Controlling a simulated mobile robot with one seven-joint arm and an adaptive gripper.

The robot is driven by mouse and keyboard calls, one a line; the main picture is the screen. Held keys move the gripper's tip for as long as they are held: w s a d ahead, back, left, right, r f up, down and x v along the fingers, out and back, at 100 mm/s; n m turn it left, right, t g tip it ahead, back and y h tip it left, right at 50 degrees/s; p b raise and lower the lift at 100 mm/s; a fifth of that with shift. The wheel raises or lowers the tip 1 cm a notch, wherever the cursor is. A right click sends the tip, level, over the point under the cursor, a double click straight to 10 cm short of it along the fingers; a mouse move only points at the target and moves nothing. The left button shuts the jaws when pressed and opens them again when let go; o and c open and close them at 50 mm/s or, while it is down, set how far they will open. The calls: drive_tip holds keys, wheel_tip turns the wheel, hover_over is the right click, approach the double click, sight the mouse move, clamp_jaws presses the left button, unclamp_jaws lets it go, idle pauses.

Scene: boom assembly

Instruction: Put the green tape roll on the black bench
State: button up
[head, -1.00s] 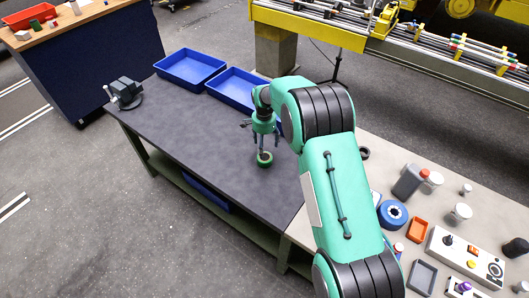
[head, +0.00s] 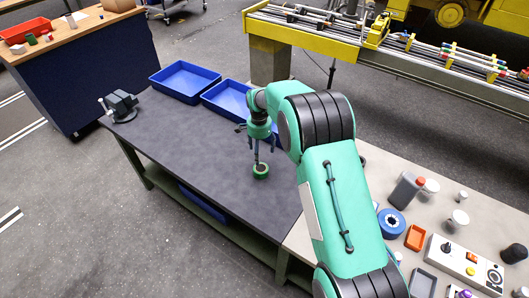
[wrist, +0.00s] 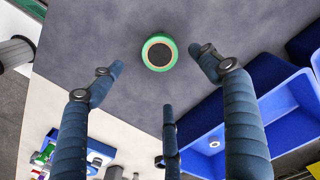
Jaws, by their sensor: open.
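The green tape roll (head: 261,171) lies flat on the dark top of the black bench (head: 205,155), near its right part. In the wrist view the green tape roll (wrist: 159,53) shows as a green ring with a pale inner ring and a dark centre. My gripper (head: 261,150) points down just above the roll. In the wrist view my gripper (wrist: 157,68) has its three blue fingers spread apart, with visible gaps between them and the roll. Nothing is held.
Two blue bins (head: 185,81) (head: 228,99) stand along the bench's back edge. A grey vise (head: 121,106) sits at the left end. A pale table (head: 375,180) with a blue roll (head: 391,223), orange tray (head: 415,238) and control box (head: 466,262) adjoins at right. The bench's left middle is clear.

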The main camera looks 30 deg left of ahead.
idle(0.4)
